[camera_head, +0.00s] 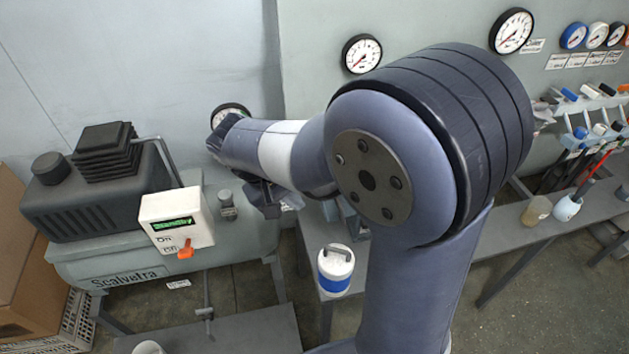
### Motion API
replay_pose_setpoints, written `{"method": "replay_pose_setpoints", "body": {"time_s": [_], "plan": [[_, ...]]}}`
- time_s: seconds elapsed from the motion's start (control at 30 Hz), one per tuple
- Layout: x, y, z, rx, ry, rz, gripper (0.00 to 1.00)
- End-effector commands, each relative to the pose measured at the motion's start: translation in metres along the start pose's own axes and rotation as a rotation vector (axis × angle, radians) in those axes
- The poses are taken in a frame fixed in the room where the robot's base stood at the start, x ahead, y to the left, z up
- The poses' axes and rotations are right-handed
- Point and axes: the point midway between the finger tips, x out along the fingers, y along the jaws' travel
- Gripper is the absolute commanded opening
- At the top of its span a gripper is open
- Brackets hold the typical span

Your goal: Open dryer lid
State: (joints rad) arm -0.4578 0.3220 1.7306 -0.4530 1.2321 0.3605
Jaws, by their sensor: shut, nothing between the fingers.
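No part is labelled as a dryer or its lid, so I cannot tell which it is. A machine marked Scalvetra (125,277) stands at the left, with a dark ribbed housing (95,205) on top. A white and blue canister (335,276) with a grey handle on its closed top stands upright on the bench, right of the machine. My gripper (268,200) is small and partly hidden by my wrist. It is shut and empty, above the machine's right end, up and left of the canister. My arm hides what lies behind it.
A white control box (177,222) with a green display and an orange switch stands at the machine's front. A small grey knob (227,205) is close left of my gripper. A beaker (537,210) and a round flask (567,208) stand on the right bench.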

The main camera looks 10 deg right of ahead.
Motion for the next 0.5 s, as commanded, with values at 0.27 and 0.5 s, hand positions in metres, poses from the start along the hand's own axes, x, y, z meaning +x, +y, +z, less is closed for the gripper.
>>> {"method": "replay_pose_setpoints", "body": {"time_s": [0.27, 0.5], "plan": [[0.010, 0.002, 0.006, 0.019, -0.035, 0.011, 0.00], [0.058, 0.003, 0.008, 0.018, -0.037, 0.012, 0.00]]}}
